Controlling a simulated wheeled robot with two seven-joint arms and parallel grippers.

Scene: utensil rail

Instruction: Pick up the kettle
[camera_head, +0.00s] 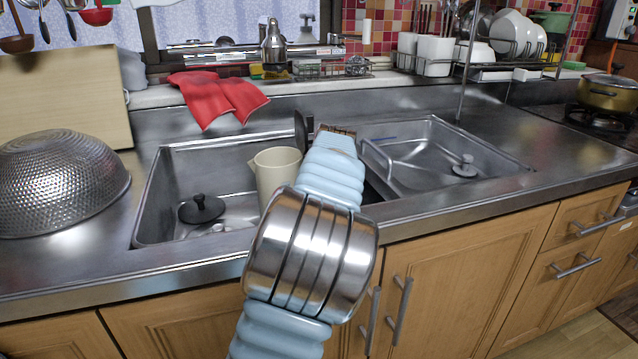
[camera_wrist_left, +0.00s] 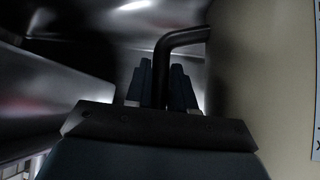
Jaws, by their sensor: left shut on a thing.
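The kettle (camera_head: 275,172) is a cream vessel standing in the left sink basin, seemingly upright. My left arm reaches over the counter edge from below and hides the kettle's right side. In the left wrist view the kettle's cream wall (camera_wrist_left: 265,90) fills the right side, and its black bent handle (camera_wrist_left: 185,38) comes down between the two dark fingers. My left gripper (camera_wrist_left: 163,85) is shut on that handle. In the head view the fingertips are hidden behind my wrist. My right gripper is in neither view.
A black round lid-like piece (camera_head: 201,209) lies in the left basin (camera_head: 150,205). A metal colander (camera_head: 60,183) stands on the counter at left. A red cloth (camera_head: 218,98) hangs at the back rim. The right basin (camera_head: 430,160) has a metal rack. Dishes fill the rack behind.

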